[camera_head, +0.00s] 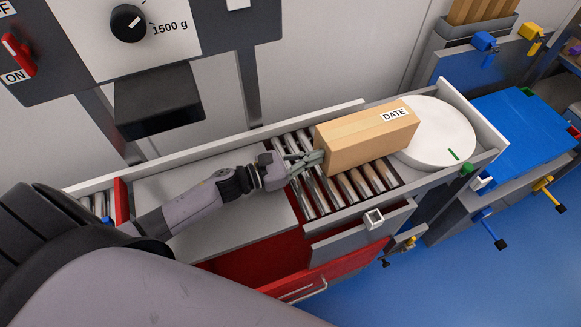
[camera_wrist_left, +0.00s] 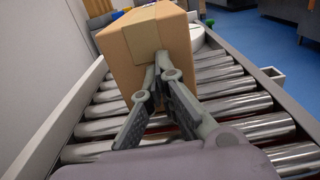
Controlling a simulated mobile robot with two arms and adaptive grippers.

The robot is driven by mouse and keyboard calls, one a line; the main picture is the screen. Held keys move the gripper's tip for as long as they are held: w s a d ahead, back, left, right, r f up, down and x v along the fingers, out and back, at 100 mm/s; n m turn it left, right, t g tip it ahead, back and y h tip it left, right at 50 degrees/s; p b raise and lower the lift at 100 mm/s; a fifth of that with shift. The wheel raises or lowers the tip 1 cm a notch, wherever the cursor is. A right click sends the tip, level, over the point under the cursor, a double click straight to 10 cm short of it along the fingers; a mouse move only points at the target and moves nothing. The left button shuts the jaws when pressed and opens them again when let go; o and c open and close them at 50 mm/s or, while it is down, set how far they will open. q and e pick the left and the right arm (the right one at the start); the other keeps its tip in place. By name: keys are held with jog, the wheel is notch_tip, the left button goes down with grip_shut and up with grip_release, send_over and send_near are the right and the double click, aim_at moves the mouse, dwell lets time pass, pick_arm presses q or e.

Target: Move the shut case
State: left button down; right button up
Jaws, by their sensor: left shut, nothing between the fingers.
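The shut case is a closed brown cardboard box (camera_head: 365,140) with a DATE label on its top. It lies on the metal rollers, its far end over the edge of a white round turntable (camera_head: 440,130). My left gripper (camera_head: 320,156) is shut and empty, its fingertips at the near end face of the box. In the left wrist view the box (camera_wrist_left: 120,65) fills the upper middle, and the shut fingertips (camera_wrist_left: 158,62) are against or very close to its end face; contact cannot be told for sure. My right gripper is not in view.
Rollers (camera_head: 310,190) lie between low side rails (camera_head: 350,108). A grey plate (camera_head: 190,170) is left of them. An open red drawer (camera_head: 270,258) is in front. A black box-shaped unit (camera_head: 158,100) hangs above the line. A blue surface (camera_head: 525,120) lies beyond the turntable.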

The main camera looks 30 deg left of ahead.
pick_arm(q)
jog(key=b+x, duration=0.8)
jog(key=x, duration=1.6)
jog(key=shift+w+b, duration=0.15)
jog(key=shift+b, duration=0.25)
jog(key=shift+w+d, duration=0.15)
jog(key=shift+d, duration=0.1)
